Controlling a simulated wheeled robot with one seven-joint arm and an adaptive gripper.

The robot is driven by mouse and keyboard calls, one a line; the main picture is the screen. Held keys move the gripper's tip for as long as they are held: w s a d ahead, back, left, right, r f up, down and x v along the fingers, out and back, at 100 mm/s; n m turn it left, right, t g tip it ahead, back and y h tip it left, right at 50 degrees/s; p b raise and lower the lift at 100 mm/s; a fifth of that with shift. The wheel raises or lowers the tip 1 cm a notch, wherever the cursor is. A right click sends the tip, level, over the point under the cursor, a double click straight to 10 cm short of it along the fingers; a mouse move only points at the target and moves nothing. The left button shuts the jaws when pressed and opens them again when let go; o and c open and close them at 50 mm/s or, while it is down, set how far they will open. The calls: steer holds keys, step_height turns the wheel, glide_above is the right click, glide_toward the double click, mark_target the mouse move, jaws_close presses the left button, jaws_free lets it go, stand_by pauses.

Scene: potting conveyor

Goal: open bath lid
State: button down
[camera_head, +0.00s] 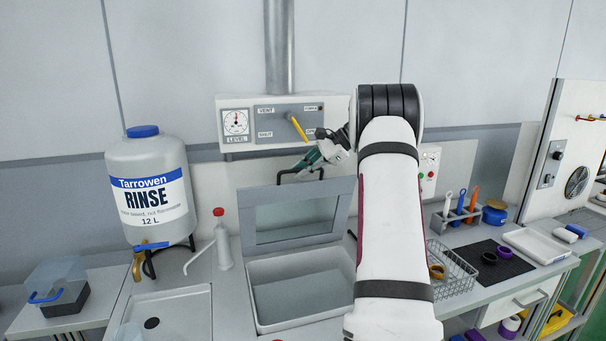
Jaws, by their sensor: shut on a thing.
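The bath (263,320) is a pale open basin with grey inside, set in the bench in front of me. Its lid (290,185) is a grey frame with a clear pane, and it stands raised, tilted up at the back of the bath. A dark handle (287,172) shows at the lid's top edge. My gripper (305,163) is at the lid's top edge, shut on the handle. Its fingertips are small and partly hidden in this view.
A rinse jug (150,190) with a tap stands left, above a sink (165,315). A red-topped dispenser (222,240) stands between sink and bath. A control panel (287,122) with a yellow lever is on the wall behind. A wire basket (452,270) sits right of my arm.

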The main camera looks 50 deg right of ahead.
steer(key=shift+r, duration=0.1)
steer(key=c, duration=2)
jaws_free()
steer(key=shift+o, duration=0.2)
steer(key=v, duration=1.2)
